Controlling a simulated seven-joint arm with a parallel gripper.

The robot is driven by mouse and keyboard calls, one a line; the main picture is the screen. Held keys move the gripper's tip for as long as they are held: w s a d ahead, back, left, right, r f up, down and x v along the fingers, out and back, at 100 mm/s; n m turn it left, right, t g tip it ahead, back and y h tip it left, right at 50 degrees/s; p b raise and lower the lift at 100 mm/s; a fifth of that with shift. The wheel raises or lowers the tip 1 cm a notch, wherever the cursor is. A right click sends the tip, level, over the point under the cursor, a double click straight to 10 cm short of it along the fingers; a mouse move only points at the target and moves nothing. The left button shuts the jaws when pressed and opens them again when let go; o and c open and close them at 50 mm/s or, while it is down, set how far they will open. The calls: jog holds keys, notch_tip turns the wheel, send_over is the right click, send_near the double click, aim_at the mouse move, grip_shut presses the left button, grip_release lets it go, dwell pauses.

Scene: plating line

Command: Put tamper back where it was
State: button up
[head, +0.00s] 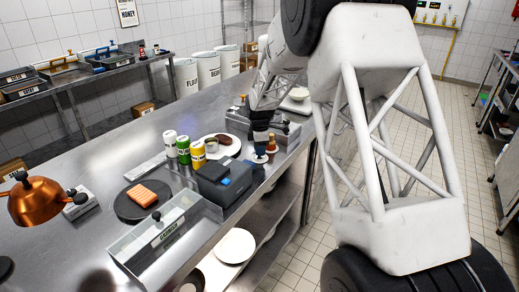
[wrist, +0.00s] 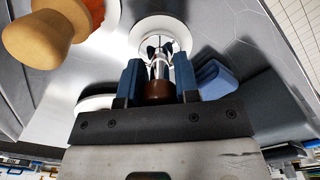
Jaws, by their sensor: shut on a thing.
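My gripper (wrist: 158,80) is shut on the tamper (wrist: 158,90), with the dark blue fingers on either side of it. The tamper's brown handle end and a shiny metal shaft show between the fingers. A pale round disc (wrist: 173,24) shows beyond the shaft; I cannot tell whether it is the tamper's base or a separate dish. In the head view my gripper (head: 260,150) hangs low over the right side of the steel counter, and the tamper is mostly hidden there.
A tan wooden knobbed object (wrist: 38,38) stands close left in the wrist view. In the head view, a dark grey box (head: 222,183) stands left of my gripper. Behind are a plate with dark food (head: 225,153) and several bottles (head: 184,150). A clear-sided bin (head: 165,240) is in front.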

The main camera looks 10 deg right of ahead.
jog(key=shift+f, duration=0.15)
jog(key=o, duration=0.8)
jog(key=shift+o, duration=0.2)
notch_tip(320, 180, up, 12)
jog(key=shift+r, duration=0.15)
dwell(0.4)
dwell(0.5)
jog(key=shift+s, duration=0.1)
